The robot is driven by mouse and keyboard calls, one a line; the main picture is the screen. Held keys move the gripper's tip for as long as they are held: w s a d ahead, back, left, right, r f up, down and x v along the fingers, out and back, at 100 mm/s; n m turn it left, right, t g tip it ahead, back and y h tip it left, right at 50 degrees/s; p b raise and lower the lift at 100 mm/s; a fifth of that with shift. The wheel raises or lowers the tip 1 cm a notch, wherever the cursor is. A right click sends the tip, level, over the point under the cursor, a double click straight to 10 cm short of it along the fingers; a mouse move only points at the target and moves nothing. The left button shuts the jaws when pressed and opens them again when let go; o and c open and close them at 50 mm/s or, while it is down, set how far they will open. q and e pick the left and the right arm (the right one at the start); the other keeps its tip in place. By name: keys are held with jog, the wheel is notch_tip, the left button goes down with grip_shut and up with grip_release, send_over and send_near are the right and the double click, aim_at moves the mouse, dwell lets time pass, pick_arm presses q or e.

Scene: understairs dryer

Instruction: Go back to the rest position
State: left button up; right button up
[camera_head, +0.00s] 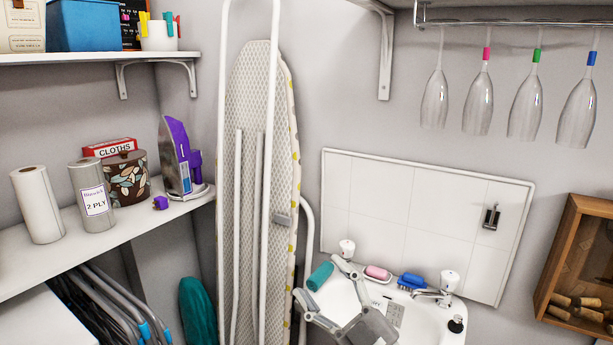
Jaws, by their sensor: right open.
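My right gripper (318,280) reaches up from the bottom of the head view, in front of the white sink (446,327). Its grey fingers are spread open and point up and to the left. A teal object (320,275) shows around the fingertips; I cannot tell whether the fingers touch it. The gripper body covers part of the basin. My left gripper is not in view.
A pink soap (377,272), blue brush (411,281) and tap (440,290) sit along the sink's back. An ironing board (255,160) leans left of it. Glasses (478,100) hang upper right. A wooden box (577,245) hangs right. Shelves hold rolls and an iron (178,160).

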jog(key=s+d+f+m+g+h, duration=0.2)
jog(key=s+d+f+m+h, duration=0.1)
jog(key=d+f+m+h, duration=0.55)
jog(key=s+d+f+m+g+h, duration=0.1)
jog(key=s+d+f+m+h, duration=0.2)
jog(key=d+f+m+h, duration=0.5)
jog(key=s+f+n+g+y, duration=0.1)
jog(key=s+f+g, duration=0.6)
jog(key=s, duration=0.4)
jog(key=s+f+n+g+y, duration=0.1)
jog(key=s+f+g, duration=0.3)
jog(key=s+f, duration=0.65)
notch_tip(320, 180, down, 22)
jog(key=s+f+g+p, duration=0.1)
jog(key=s, duration=0.1)
jog(key=s+d+f, duration=0.2)
jog(key=s+f, duration=0.5)
jog(key=s, duration=0.1)
jog(key=s+d+f+g+p, duration=0.1)
jog(key=s+f, duration=0.7)
jog(key=s, duration=0.1)
jog(key=shift+s+d, duration=0.2)
jog(key=shift+d, duration=0.2)
